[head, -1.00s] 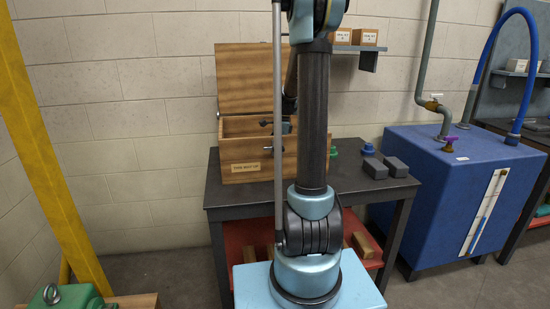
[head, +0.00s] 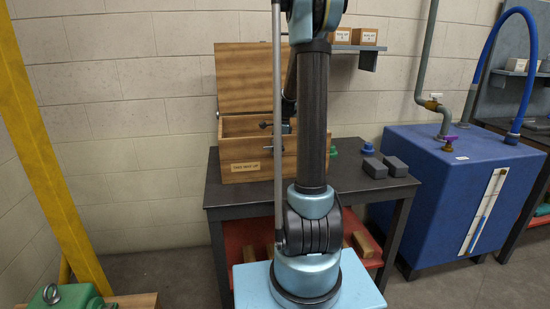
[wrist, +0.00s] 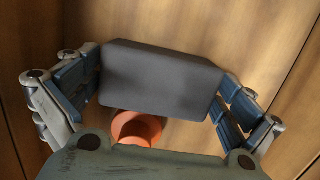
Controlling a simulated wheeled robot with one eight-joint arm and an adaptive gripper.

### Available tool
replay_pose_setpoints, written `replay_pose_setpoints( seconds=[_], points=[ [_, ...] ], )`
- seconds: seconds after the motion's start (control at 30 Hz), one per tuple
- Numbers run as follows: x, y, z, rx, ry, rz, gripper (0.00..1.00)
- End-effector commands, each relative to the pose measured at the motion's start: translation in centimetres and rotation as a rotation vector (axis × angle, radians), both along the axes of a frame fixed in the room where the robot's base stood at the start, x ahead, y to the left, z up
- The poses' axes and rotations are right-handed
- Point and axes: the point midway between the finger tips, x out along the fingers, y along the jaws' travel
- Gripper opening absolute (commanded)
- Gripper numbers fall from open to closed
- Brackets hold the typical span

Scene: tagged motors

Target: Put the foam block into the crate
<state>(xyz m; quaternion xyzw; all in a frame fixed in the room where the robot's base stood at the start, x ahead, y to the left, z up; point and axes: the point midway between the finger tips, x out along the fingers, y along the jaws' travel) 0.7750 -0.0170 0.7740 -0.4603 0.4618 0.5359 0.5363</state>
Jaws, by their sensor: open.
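A dark grey foam block (wrist: 160,80) lies between the fingers of my gripper (wrist: 162,88) in the wrist view, with wood around it. My gripper is open, with one blue-padded finger at each side of the block. I cannot tell whether the pads touch it. The wooden crate (head: 240,154) stands on the dark table with its lid raised at the back. In the head view my gripper reaches down into the crate, partly hidden by my arm. The block inside the crate is hidden in that view.
An orange round object (wrist: 137,128) shows beside the block in the wrist view. Two dark grey blocks (head: 396,167) and blue-green round parts (head: 368,149) are on the table (head: 350,190) right of the crate. The crate's raised lid (head: 245,78) stands behind the opening.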

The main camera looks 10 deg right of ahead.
Motion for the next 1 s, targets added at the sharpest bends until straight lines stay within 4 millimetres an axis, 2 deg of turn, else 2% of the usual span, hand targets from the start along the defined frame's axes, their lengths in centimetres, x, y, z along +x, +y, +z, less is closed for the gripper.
replay_pose_setpoints(
  seconds=[0.17, 0.7, 1.0],
  points=[
    [0.0, -0.2, 1.6, 0.0, 0.0, 0.0, 1.0],
    [0.0, -1.4, 10.1, 0.0, 0.0, 0.001, 1.0],
    [0.0, -1.7, 11.9, 0.0, 0.0, 0.002, 1.0]
  ],
)
